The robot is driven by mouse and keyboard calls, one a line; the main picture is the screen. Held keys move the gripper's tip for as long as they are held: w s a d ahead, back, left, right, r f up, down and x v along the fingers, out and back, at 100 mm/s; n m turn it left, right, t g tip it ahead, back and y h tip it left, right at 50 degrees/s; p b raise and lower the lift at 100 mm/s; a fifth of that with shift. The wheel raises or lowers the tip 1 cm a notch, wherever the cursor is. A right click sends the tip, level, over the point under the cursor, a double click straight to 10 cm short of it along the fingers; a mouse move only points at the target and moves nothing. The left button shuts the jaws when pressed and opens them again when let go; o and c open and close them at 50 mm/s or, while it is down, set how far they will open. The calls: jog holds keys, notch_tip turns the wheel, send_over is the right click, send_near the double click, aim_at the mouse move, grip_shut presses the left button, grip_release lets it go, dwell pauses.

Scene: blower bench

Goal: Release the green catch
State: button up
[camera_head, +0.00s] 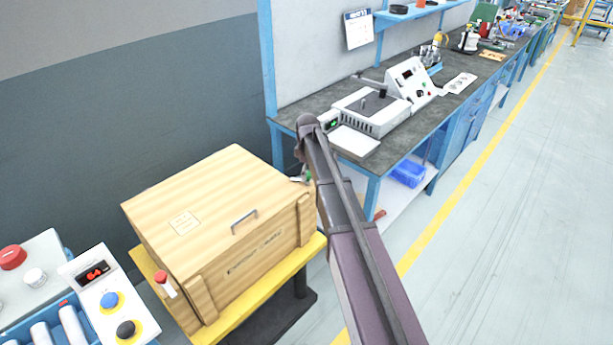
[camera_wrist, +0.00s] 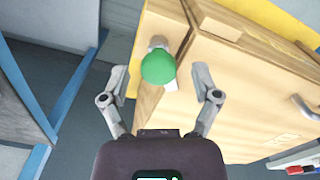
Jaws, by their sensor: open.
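The green catch (camera_wrist: 158,67) shows in the wrist view as a round green knob on the side of a wooden crate (camera_wrist: 230,85). My gripper (camera_wrist: 160,78) is open, with one finger on each side of the knob. I cannot tell whether either finger touches it. A small bit of green (camera_head: 308,175) shows at the crate's right end beside my arm, which hides most of the gripper there.
The crate stands on a yellow platform (camera_head: 262,298). A red-topped catch (camera_head: 163,282) is at its left end. A workbench (camera_head: 290,108) with a white device (camera_head: 372,110) is at the right of the crate. A control box (camera_head: 110,300) is at the lower left. The floor at right is clear.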

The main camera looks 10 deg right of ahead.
jog(key=shift+f, duration=0.1)
grip_shut()
jog(key=shift+a, duration=0.35)
jog(key=shift+d, duration=0.25)
jog(key=shift+s, duration=0.1)
